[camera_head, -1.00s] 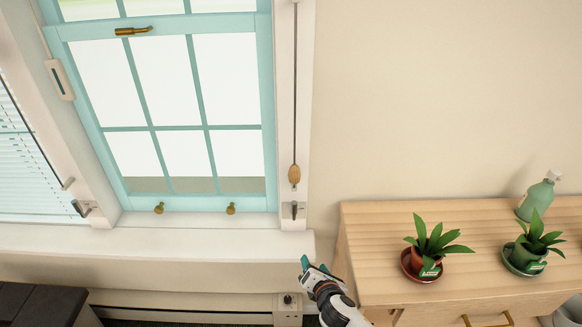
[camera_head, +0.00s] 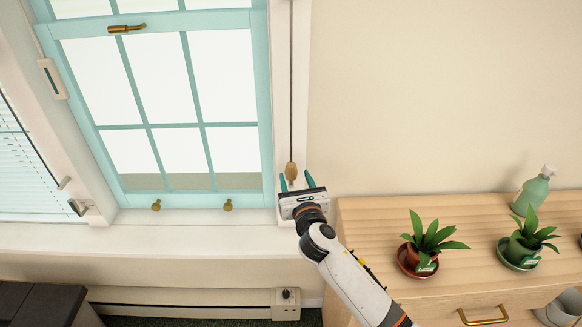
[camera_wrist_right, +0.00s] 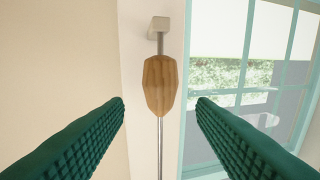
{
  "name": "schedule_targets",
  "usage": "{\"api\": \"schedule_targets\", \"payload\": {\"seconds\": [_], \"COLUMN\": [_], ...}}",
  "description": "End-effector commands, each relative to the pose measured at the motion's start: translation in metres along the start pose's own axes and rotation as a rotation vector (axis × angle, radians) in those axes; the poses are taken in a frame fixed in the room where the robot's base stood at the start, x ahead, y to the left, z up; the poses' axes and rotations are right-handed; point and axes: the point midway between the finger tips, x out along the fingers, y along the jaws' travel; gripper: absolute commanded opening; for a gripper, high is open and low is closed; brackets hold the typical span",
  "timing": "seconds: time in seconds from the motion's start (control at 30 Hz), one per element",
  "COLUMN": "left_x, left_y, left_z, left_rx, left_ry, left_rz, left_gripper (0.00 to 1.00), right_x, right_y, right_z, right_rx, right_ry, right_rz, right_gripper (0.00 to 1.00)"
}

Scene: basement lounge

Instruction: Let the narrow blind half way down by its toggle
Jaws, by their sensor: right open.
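The wooden toggle (camera_head: 291,171) hangs on a dark cord (camera_head: 292,90) along the white frame right of the teal window. My right gripper (camera_head: 296,181) is open, with its teal fingertips close below and around the toggle's lower end. In the right wrist view, the toggle (camera_wrist_right: 159,85) appears centred between the two green ribbed fingers (camera_wrist_right: 160,102), with clear gaps on both sides. It looks ahead of the fingertips, and I see no contact. The narrow blind's cloth cannot be made out in the head view. My left gripper is out of view.
A white sill (camera_head: 150,237) runs under the window (camera_head: 165,110). A slatted blind (camera_head: 22,170) is at the left. The wall above the cabinet is clear.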

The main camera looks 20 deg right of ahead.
Motion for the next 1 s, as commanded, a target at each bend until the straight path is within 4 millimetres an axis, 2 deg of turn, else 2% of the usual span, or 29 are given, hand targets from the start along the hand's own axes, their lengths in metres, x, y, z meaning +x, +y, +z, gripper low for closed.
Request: {"api": "schedule_targets", "payload": {"seconds": [0.1, 0.3, 0.7, 0.77, 1.0], "left_x": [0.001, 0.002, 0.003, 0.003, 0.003], "left_y": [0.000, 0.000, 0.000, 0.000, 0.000], "left_z": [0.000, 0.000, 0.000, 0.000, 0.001], "left_rx": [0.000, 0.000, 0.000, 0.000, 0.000], "left_ry": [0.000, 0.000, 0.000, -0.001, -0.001], "left_rz": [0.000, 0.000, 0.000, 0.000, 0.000], "left_gripper": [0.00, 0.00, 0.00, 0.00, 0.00], "right_x": [0.024, 0.047, 0.055, 0.055, 0.055], "right_y": [0.000, 0.000, 0.000, 0.000, 0.000], "right_z": [0.000, 0.001, 0.001, 0.001, 0.001], "right_rx": [0.002, 0.002, 0.003, 0.003, 0.002], "right_ry": [-0.001, -0.001, -0.001, -0.001, -0.002], "right_rz": [0.001, 0.001, -0.001, -0.001, -0.001], "right_gripper": [0.51, 0.51, 0.51, 0.45, 0.05]}}
